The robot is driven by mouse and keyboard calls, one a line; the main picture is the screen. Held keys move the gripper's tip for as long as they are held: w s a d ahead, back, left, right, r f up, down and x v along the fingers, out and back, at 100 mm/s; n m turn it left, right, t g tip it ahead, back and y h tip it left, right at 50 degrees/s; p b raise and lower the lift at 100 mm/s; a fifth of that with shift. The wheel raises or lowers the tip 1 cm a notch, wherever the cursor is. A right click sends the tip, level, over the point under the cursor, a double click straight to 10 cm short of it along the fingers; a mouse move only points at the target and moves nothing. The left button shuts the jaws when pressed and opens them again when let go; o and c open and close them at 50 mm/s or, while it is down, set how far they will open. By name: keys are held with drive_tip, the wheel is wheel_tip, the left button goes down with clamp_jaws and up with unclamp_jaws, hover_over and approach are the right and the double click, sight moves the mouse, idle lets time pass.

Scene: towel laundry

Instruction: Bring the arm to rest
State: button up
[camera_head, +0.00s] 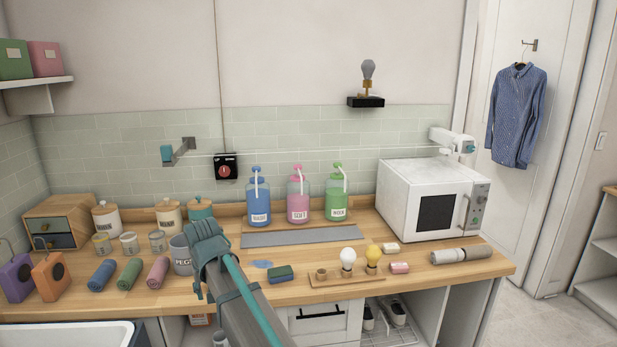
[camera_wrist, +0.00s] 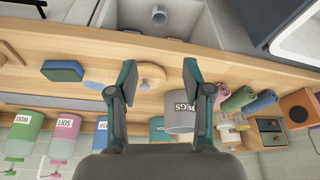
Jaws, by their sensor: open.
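My gripper (camera_head: 205,240) is raised above the wooden counter (camera_head: 225,292), to the right of the grey PEGS pot (camera_head: 181,255) in the head view. In the wrist view my gripper (camera_wrist: 159,70) has its two dark teal fingers spread apart, with nothing held between them. A pale wooden rounded thing (camera_wrist: 151,75) shows below, between the fingers. The PEGS pot (camera_wrist: 180,112) shows beside the right finger. Whether the fingers touch the pot cannot be told.
A blue and green sponge (camera_head: 280,273), a bulb tray (camera_head: 345,279) and rolled towels (camera_head: 130,273) lie on the counter. Three pump bottles (camera_head: 298,200) and a microwave (camera_head: 432,198) stand behind. A line (camera_head: 310,154) crosses above the counter.

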drive_tip(key=s+d+f+g+h, duration=0.1)
drive_tip(key=s+d+f, duration=0.3)
drive_tip(key=d+f, duration=0.6)
drive_tip(key=s+d+f+m+g, duration=0.15)
drive_tip(key=s+d+f, duration=0.4)
drive_tip(key=f, duration=0.95)
drive_tip(key=s+d+f+n+g+h, duration=0.1)
drive_tip(key=s+d+f, duration=0.3)
drive_tip(key=d+f, duration=0.65)
drive_tip(key=s+d+f+m+g, duration=0.1)
drive_tip(key=s+d+f, duration=0.4)
drive_tip(key=s, duration=0.6)
drive_tip(key=s+d+f+m+g, duration=0.2)
drive_tip(key=s+d+f, duration=0.4)
drive_tip(key=s, duration=0.5)
drive_tip(key=s+d+f+m+g, duration=0.1)
drive_tip(key=s+d+f+g, duration=0.2)
drive_tip(key=s+d+f, duration=0.3)
drive_tip(key=s, duration=0.5)
drive_tip(key=shift+s+f+g+y, duration=0.2)
drive_tip(key=shift+f+g+y, duration=0.1)
drive_tip(key=shift+g, duration=0.05)
